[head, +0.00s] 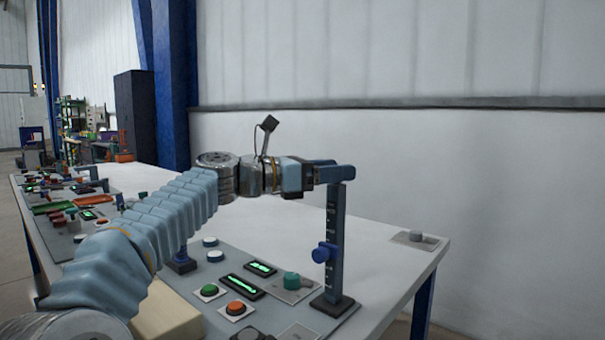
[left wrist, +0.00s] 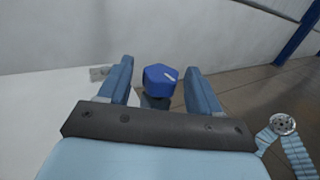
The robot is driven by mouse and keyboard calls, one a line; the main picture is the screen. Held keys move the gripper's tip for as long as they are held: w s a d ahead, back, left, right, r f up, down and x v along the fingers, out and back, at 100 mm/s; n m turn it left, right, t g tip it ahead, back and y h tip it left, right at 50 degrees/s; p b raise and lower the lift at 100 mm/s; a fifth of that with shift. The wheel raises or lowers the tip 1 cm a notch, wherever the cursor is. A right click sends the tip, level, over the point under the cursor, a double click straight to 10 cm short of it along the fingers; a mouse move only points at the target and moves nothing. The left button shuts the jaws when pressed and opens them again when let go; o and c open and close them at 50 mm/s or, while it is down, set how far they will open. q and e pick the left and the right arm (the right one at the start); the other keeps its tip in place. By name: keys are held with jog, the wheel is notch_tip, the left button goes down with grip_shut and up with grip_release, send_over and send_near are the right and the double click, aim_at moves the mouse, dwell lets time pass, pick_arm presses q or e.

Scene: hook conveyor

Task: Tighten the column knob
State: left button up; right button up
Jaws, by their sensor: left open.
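The upright column (head: 334,240) has scale marks and stands on a dark foot at the right of the panel. A blue knob (head: 324,252) sits low on its side. My left gripper (head: 333,172) is level at the column's top, reaching in from the left. In the left wrist view, a blue six-sided knob (left wrist: 160,80) with a white mark shows between the two open fingers, with a gap on each side. In the head view, the fingers mostly hide the column's top. I cannot tell whether any finger touches it. My right gripper is not in view.
The panel holds green (head: 209,290) and orange (head: 235,308) buttons, lit displays (head: 242,286) and a teal knob (head: 291,281) near the column. A small plate with a grey knob (head: 416,238) lies at the table's right corner. The white table (head: 385,262) is clear between them.

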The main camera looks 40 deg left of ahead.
pick_arm(q)
jog(key=b+v, duration=0.1)
jog(key=v, duration=1.1)
jog(key=shift+s, duration=0.2)
jog(key=shift+a, duration=0.1)
